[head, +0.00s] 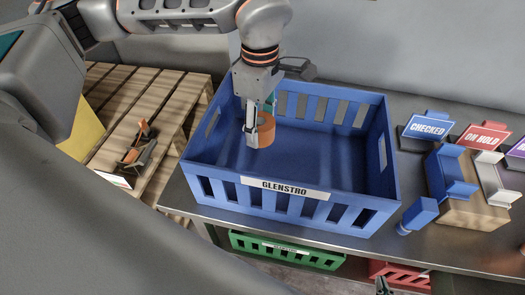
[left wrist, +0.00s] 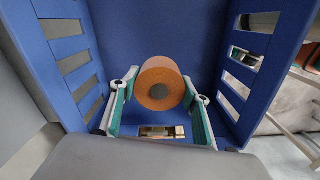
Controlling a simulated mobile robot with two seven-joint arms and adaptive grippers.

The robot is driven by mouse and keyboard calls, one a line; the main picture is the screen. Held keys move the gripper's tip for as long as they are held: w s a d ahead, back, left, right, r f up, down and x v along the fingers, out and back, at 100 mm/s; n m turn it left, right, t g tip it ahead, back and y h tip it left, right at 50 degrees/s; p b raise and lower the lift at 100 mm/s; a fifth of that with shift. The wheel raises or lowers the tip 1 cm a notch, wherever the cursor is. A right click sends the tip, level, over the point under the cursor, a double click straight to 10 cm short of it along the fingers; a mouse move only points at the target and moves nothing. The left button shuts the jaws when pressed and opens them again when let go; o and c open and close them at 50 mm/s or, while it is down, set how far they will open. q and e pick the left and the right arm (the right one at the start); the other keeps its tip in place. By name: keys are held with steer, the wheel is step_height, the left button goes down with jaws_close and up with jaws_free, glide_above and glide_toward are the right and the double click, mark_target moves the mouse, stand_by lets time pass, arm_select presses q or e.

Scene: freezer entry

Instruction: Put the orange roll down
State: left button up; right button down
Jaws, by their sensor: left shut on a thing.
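The orange roll (head: 267,131) is between the fingers of my left gripper (head: 254,128), inside the blue crate labelled GLENSTRO (head: 230,190). In the left wrist view, the roll (left wrist: 160,84) shows its round end and dark centre, with the teal-lined fingers of the left gripper (left wrist: 160,100) on both sides. The gripper is shut on it. Whether the roll touches the crate floor I cannot tell. A small dark part of my right gripper (head: 383,287) shows at the bottom edge of the head view; its fingers cannot be made out.
The crate's slatted walls surround the left gripper, and its floor looks bare. A tape dispenser (head: 137,148) lies on wooden slats at left. A green crate (head: 285,250) is below.

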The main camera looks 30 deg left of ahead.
mark_target(261, 162)
arm_select(q)
step_height(261, 162, down, 9)
steer(key=shift+f, duration=0.15)
stand_by(0.4)
steer(key=shift+f, duration=0.15)
steer(key=o, duration=1.2)
step_height(261, 162, up, 12)
steer(key=shift+r, duration=0.15)
